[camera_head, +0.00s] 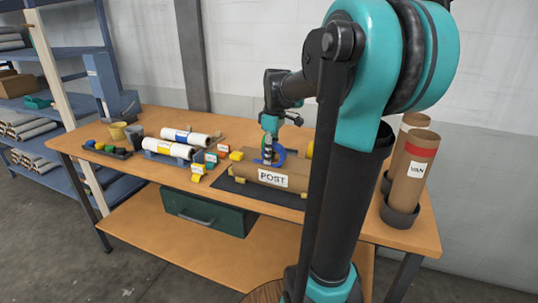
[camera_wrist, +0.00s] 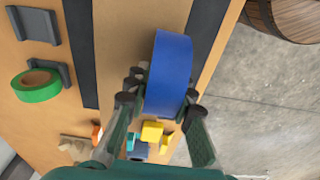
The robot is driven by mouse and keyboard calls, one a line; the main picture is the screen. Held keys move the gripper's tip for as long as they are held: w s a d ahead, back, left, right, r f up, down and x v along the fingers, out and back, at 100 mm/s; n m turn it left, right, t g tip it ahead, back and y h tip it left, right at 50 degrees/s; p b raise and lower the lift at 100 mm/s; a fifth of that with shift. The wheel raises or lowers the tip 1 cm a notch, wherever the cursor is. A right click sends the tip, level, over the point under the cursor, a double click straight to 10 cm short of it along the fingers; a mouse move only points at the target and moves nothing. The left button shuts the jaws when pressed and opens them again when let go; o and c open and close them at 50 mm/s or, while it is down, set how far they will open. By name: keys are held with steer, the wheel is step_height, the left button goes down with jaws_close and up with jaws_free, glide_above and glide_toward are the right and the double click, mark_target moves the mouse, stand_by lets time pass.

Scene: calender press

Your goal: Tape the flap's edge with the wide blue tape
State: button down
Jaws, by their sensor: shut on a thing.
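My gripper (camera_head: 268,150) is shut on the wide blue tape (camera_wrist: 168,75). In the wrist view the blue roll stands between my fingers, its broad outer face towards the camera. In the head view the blue tape (camera_head: 277,156) is partly hidden by the fingers, just above the brown parcel labelled POST (camera_head: 283,180). In the wrist view the brown parcel (camera_wrist: 118,50) lies behind the tape. Whether the tape touches the parcel I cannot tell. The flap's edge is not distinguishable in either view.
The parcel lies on a dark mat (camera_head: 232,185) on the wooden bench (camera_head: 150,125). A green tape roll (camera_wrist: 37,85) rests in a holder. Small coloured blocks (camera_head: 197,172) and white rolls (camera_head: 168,149) lie left of the mat. Upright brown tubes (camera_head: 408,180) stand at the right end.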

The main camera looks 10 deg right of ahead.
mark_target(284, 151)
steer(key=shift+s+d, duration=0.15)
steer(key=shift+s+d+r, duration=0.1)
steer(key=shift+s+d, duration=0.15)
steer(key=shift+d, duration=0.1)
stand_by(0.4)
steer(key=shift+s+d, duration=0.1)
steer(key=shift+s+d, duration=0.3)
steer(key=shift+d, duration=0.05)
steer(key=shift+d, duration=0.15)
stand_by(0.3)
steer(key=shift+s+d, duration=0.35)
steer(key=shift+d, duration=0.1)
stand_by(0.3)
steer(key=shift+s+d, duration=0.35)
